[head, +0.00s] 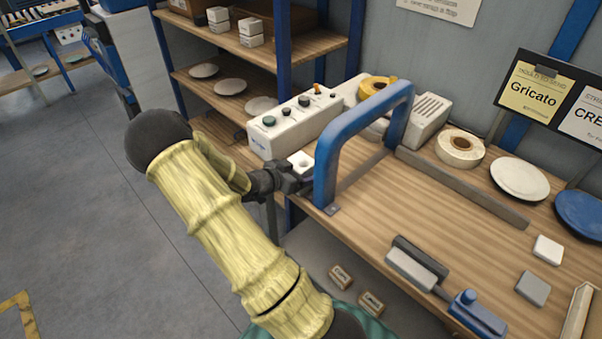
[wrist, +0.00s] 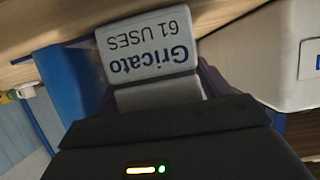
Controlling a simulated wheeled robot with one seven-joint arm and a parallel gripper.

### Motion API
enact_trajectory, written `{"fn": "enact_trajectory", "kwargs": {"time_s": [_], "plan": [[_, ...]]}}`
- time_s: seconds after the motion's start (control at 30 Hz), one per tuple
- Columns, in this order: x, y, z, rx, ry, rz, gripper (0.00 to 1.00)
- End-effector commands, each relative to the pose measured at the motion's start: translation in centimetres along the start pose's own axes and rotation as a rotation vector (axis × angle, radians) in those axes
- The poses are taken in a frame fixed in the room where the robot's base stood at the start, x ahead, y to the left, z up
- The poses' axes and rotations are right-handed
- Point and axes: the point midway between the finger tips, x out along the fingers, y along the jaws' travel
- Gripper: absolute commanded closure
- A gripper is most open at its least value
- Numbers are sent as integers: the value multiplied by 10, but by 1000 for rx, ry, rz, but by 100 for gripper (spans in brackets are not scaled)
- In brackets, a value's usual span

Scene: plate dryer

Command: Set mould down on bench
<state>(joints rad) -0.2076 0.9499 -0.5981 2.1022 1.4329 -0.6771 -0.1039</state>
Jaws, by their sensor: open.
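The mould is a pale grey block marked "Gricato 61 USES". It fills the upper middle of the wrist view (wrist: 150,45), its lettering upside down. The dark fingers are open, one on each side of the mould in the wrist view. The mould's underside is hidden, so its contact with the bench cannot be told.
The blue arch (head: 355,125) stands close to my gripper's right. A white control box (head: 295,125) with knobs is just behind. Tape rolls (head: 460,147), a white plate (head: 520,178), a blue plate (head: 582,212) and a brush (head: 415,268) lie further right. The bench's middle is clear.

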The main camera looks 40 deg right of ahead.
Motion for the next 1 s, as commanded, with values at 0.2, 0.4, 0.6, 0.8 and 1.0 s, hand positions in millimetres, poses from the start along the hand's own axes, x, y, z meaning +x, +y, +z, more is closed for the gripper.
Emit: {"fn": "enact_trajectory", "kwargs": {"time_s": [0.2,0.4,0.6,0.8,1.0], "plan": [[0,0,0,0,0,-1,24],[0,0,0,0,0,-1,51],[0,0,-1,1,3,-1,81],[-1,0,-2,1,2,0,81],[-6,-1,-16,4,3,-1,81]]}}
